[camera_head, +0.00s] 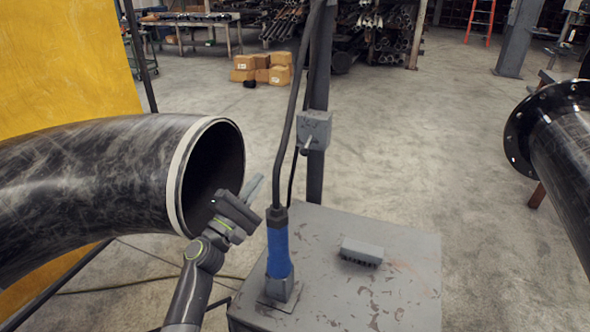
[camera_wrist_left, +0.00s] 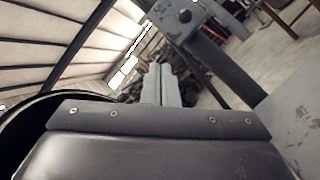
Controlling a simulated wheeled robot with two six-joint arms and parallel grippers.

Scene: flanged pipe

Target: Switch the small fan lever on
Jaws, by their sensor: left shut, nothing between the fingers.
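The small fan lever (camera_head: 307,146) is a short pale stick jutting from the front of a grey switch box (camera_head: 315,126). The box is fixed to a dark upright post (camera_head: 316,180). My left gripper (camera_head: 252,189) is shut and empty, in front of the large pipe's open end. It is lower than the lever and to its left, apart from it. In the left wrist view the shut fingers (camera_wrist_left: 160,84) point forward, and the switch box (camera_wrist_left: 176,18) is above and to the right of them. My right gripper is not in view.
A blue-handled tool (camera_head: 279,250) with a thick cable stands on a worn grey bench top (camera_head: 400,290), close to my left gripper. A brush (camera_head: 362,251) lies there too. The black curved pipe (camera_head: 90,180) fills the left. A flanged pipe (camera_head: 565,150) is at the right.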

